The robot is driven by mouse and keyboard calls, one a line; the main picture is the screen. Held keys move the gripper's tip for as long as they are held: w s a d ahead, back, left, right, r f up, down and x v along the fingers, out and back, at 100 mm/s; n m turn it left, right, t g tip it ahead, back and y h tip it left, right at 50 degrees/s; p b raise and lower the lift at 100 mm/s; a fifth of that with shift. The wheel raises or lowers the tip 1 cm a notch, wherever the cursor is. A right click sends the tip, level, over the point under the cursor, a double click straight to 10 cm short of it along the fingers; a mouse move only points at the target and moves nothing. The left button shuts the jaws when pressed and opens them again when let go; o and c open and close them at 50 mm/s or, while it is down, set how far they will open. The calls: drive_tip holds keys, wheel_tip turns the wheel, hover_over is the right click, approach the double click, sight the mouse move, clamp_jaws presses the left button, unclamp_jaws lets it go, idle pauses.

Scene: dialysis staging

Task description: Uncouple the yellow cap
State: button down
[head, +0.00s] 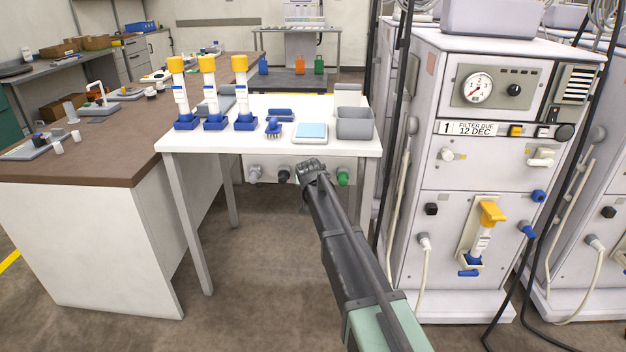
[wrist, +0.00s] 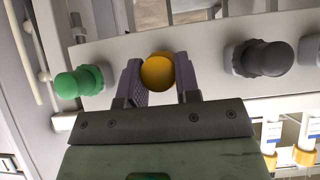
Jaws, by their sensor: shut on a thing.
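The yellow cap (wrist: 158,72) is round and sits between the two fingers of my gripper (wrist: 160,80) in the wrist view. The fingers are shut on it, one on each side. Whether it is still seated on the panel (wrist: 205,45) behind it cannot be told. In the head view my gripper (head: 311,166) is at the row of fittings below the white table's front edge, and it hides the yellow cap there.
A green fitting (wrist: 80,82) and a dark grey fitting (wrist: 260,58) flank the yellow cap. The white table (head: 255,140) holds several yellow-topped filters (head: 208,90), a blue-topped scale (head: 311,132) and a grey bin (head: 355,122). A machine (head: 480,180) stands at right.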

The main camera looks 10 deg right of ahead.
drive_tip(key=shift+s+a, duration=0.1)
drive_tip(key=shift+s, duration=0.35)
drive_tip(key=s, duration=0.2)
drive_tip(key=s+a, duration=0.1)
drive_tip(key=s, duration=0.1)
drive_tip(key=shift+s, duration=0.15)
